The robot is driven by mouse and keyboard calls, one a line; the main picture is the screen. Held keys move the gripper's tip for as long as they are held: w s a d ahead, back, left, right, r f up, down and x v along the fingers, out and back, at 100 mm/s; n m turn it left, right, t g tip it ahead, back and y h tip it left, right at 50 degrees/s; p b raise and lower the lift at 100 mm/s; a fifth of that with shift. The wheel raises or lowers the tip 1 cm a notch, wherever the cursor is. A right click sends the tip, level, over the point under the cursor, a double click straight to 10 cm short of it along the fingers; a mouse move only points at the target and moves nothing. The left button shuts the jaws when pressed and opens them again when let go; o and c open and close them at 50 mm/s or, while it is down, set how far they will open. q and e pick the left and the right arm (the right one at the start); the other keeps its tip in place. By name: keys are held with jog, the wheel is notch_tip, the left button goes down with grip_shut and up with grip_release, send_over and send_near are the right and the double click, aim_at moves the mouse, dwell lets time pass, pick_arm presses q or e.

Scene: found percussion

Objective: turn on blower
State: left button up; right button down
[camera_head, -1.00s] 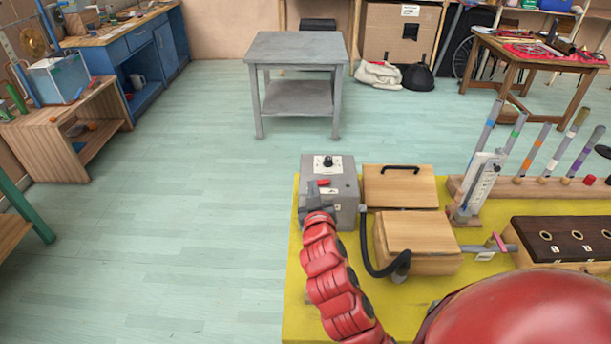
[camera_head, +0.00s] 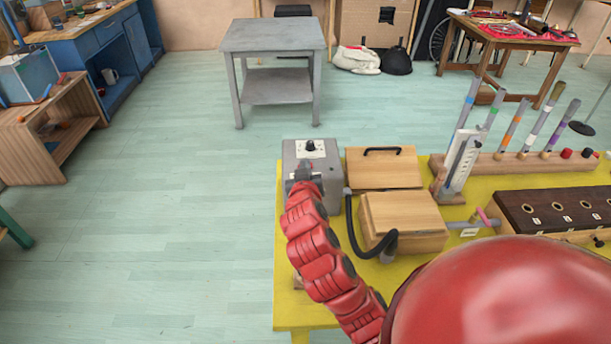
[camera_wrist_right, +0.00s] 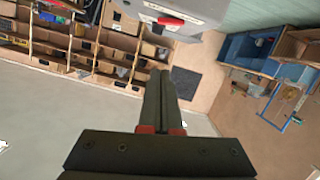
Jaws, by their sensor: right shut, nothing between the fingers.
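The blower looks to be the grey box (camera_head: 328,153) at the left end of the yellow table, with a black knob on a white plate on its top. My right gripper (camera_head: 303,172) is in front of the box's near side, shut and empty, and hides part of that side. In the right wrist view the shut fingers (camera_wrist_right: 160,76) point toward the grey box (camera_wrist_right: 205,12). A red switch (camera_wrist_right: 178,20) on a white label shows on the box there, a little above the fingertips. I cannot tell whether the fingertips touch the box. My left gripper is not in view.
Two wooden boxes, the rear with a black handle (camera_head: 382,165) and the front (camera_head: 403,218) with a black hose, stand right of the blower. A rack of tubes (camera_head: 540,160) and a dark block with holes (camera_head: 560,208) stand farther right. Floor left of the yellow table (camera_head: 287,285) is clear.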

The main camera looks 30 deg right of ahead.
jog(key=p+x, duration=0.2)
jog(key=x, duration=0.5)
jog(key=shift+w+r, duration=0.1)
jog(key=shift+r, duration=0.1)
jog(key=f, duration=0.1)
jog(key=f+p, duration=0.1)
jog(key=f, duration=0.1)
jog(key=shift+d+f, duration=0.3)
jog(key=shift+d, duration=0.1)
jog(key=shift+f, duration=0.4)
